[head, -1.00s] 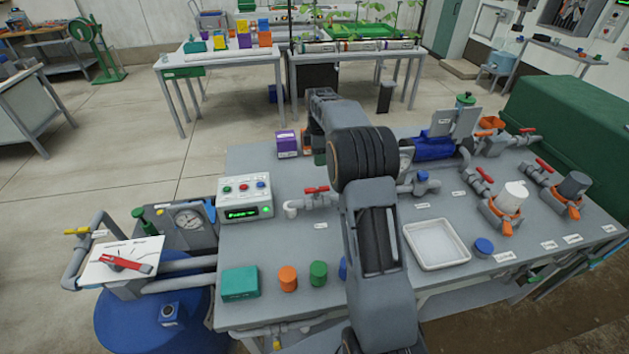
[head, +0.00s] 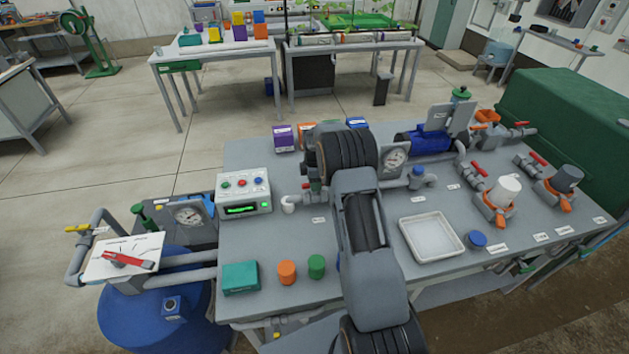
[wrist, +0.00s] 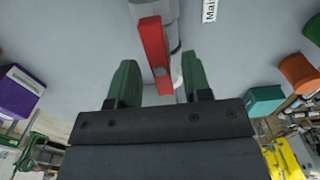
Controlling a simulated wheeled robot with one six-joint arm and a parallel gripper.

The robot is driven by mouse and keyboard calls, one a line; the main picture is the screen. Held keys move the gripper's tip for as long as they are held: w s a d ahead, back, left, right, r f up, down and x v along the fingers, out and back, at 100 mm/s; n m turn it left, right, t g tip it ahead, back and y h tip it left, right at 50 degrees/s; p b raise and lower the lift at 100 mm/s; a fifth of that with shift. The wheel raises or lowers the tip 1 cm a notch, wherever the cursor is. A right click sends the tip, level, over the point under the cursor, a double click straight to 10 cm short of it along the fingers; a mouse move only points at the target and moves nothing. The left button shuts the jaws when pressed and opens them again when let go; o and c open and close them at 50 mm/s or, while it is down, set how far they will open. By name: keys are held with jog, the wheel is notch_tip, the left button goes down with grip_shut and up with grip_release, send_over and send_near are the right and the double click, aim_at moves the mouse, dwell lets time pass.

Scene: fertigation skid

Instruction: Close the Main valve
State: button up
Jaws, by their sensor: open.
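The Main valve shows in the wrist view as a red lever handle (wrist: 154,52) on a grey pipe body (wrist: 172,14). A partly cut-off label reading "Mai" (wrist: 209,10) is beside it. My gripper (wrist: 158,72) is open, with one green finger on each side of the handle's near end. I see gaps between the fingers and the handle; whether the fingers reach down to its height I cannot tell. In the head view my arm hides most of the valve, leaving its left pipe elbow (head: 288,203) visible. My fingers are hidden there.
The control box (head: 243,193) stands close left of the valve. A pressure gauge (head: 396,157) is to its right. A teal box (head: 240,277), an orange cap (head: 286,272) and a green cap (head: 316,266) stand near the front edge. A white tray (head: 432,237) lies right of my arm.

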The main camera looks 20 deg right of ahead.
jog(key=shift+c, duration=0.2)
grip_shut()
dwell(0.3)
jog(key=shift+f+m+b, duration=0.15)
jog(key=shift+m+b, duration=0.2)
jog(key=shift+m, duration=0.05)
jog(key=shift+m+b, duration=0.8)
jog(key=shift+m, duration=0.3)
jog(key=m+b, duration=0.2)
jog(key=m, duration=0.3)
jog(key=m+b, duration=0.1)
jog(key=m, duration=0.4)
jog(key=shift+m+b, duration=0.35)
jog(key=shift+m, duration=0.05)
jog(key=m, duration=0.4)
jog(key=shift+b, duration=0.3)
jog(key=shift+m, duration=0.3)
